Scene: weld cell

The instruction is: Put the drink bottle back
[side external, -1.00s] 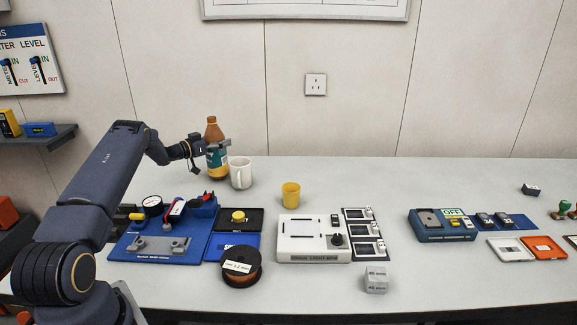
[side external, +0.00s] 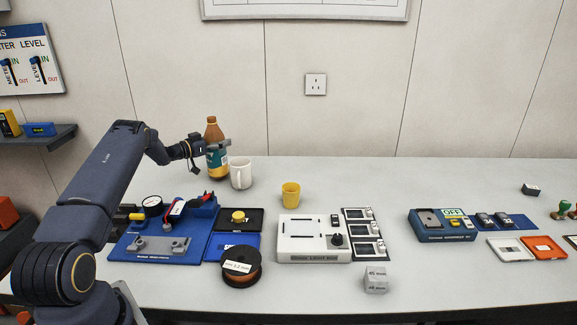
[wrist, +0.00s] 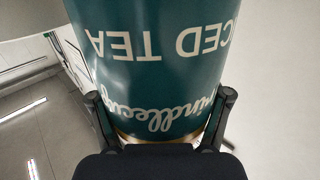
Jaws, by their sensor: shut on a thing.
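The drink bottle (side external: 217,162) is brown with a teal label and stands upright at the back left of the table, beside the white mug. In the wrist view its teal label (wrist: 150,65) reads "ICED TEA" upside down and fills the middle of the picture. My gripper (side external: 214,147) is shut on the bottle from the left side. In the wrist view its two fingers (wrist: 160,105) lie on either side of the bottle. The bottle's base looks to be at or very near the table top; I cannot tell whether it touches.
A white mug (side external: 241,173) stands just right of the bottle, and a yellow cup (side external: 291,194) further right. A blue fixture board (side external: 150,253), a wire spool (side external: 241,268) and a white box (side external: 313,240) lie nearer the front. The back middle of the table is clear.

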